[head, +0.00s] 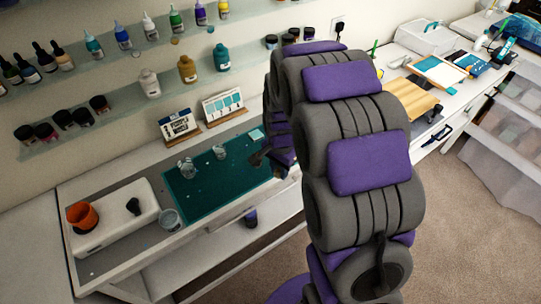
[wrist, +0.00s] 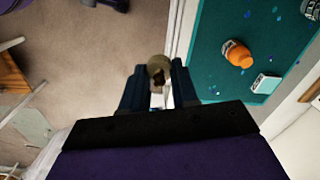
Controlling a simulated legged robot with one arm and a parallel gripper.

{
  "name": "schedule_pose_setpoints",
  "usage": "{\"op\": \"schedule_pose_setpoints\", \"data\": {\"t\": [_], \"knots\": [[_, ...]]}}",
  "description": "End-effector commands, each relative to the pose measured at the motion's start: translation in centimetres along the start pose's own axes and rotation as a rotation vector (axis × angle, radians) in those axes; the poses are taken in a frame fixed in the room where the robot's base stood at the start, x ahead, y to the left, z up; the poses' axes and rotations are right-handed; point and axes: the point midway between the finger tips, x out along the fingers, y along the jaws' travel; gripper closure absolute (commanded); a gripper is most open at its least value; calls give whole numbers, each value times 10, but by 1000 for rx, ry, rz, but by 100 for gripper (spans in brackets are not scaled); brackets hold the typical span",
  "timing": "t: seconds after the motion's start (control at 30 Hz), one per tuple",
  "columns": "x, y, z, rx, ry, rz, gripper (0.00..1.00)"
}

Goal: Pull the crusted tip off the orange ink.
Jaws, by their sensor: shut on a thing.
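In the wrist view, my gripper (wrist: 159,78) is shut on a small rounded tan piece with dark brown on it, which looks like the crusted tip (wrist: 159,66). An orange bottle with a pale grey end, which looks like the orange ink (wrist: 240,57), is on the teal mat to the right. The held piece is clearly apart from it. In the head view my arm covers the right end of the mat, and neither the bottle nor the held piece can be made out.
The teal mat (head: 205,197) on the desk bears clear cups (head: 187,169). A small pale block (wrist: 266,83) lies near the bottle. An orange cup (head: 82,216) is on a white box (head: 118,222) at left. Wall shelves (head: 130,118) hold several bottles. Carpet (wrist: 85,50) lies beyond the desk edge.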

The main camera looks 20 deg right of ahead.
Motion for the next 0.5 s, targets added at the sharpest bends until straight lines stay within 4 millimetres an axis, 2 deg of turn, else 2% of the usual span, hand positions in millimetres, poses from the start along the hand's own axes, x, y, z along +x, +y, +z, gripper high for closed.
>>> {"op": "schedule_pose_setpoints", "data": {"t": [0.2,0.5], "knots": [[-2,23,6,1,-3,2,100],[-13,29,6,-1,-2,-1,100]]}}
